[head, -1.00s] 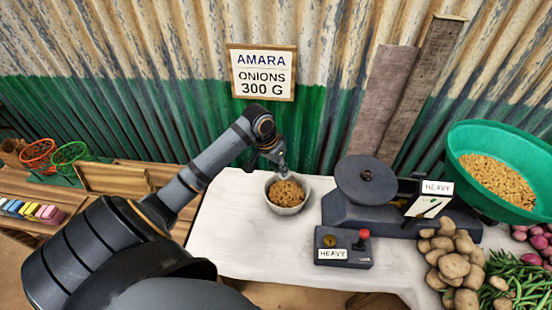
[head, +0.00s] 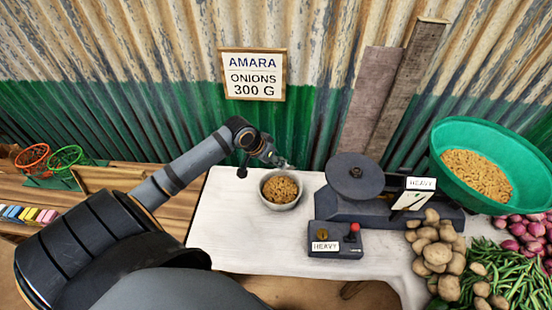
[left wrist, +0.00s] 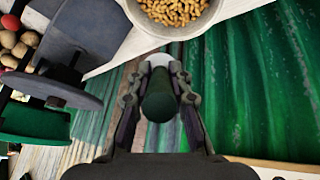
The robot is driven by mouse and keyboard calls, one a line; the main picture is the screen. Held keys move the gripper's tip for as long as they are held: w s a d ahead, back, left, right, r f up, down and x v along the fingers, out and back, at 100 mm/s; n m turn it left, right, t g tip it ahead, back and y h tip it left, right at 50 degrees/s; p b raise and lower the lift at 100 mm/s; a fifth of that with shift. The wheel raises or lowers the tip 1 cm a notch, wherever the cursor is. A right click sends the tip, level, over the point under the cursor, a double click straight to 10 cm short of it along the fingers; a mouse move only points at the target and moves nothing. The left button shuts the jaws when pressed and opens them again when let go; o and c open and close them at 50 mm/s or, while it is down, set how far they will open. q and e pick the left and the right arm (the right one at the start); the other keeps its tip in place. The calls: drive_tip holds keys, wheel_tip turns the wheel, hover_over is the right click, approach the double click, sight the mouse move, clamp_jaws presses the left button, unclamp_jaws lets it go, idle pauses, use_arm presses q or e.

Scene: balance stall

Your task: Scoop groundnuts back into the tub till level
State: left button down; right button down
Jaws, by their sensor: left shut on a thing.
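My left gripper (head: 277,160) is just behind the rim of a grey bowl (head: 281,206) filled with groundnuts (head: 280,187). It is shut on a dark green handle (left wrist: 160,98) with a pale end, seen end-on in the left wrist view; this looks like a scoop, its bowl mostly hidden. The bowl also shows at the top of the left wrist view (left wrist: 180,28). The large green tub (head: 448,172) at the right holds more groundnuts (head: 476,175), their surface sloping. My right gripper is not in view.
A dark scale (head: 352,178) with a round plate and HEAVY label stands between bowl and tub. A control box (head: 336,240) with a red knob is in front. Potatoes (head: 440,255), green beans (head: 495,275) and onions (head: 525,235) crowd the right. White cloth left of the bowl is clear.

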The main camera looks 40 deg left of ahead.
use_arm(q)
drive_tip(key=t+p, duration=0.1)
drive_tip(key=r+t+p, duration=0.1)
drive_tip(key=p, duration=0.1)
drive_tip(key=shift+d+t+h, duration=0.1)
drive_tip(key=shift+t+h, duration=0.2)
drive_tip(key=shift+t+p, duration=0.3)
drive_tip(key=shift+t, duration=0.2)
drive_tip(key=shift+t+h, duration=0.3)
drive_tip(key=shift+t, duration=0.3)
drive_tip(key=shift+t+h+b, duration=0.3)
drive_tip(key=shift+t+b, duration=0.65)
drive_tip(key=shift+t, duration=0.05)
drive_tip(key=shift+r, duration=0.2)
drive_tip(key=shift+w+r+t, duration=0.2)
drive_tip(key=shift+t, duration=0.1)
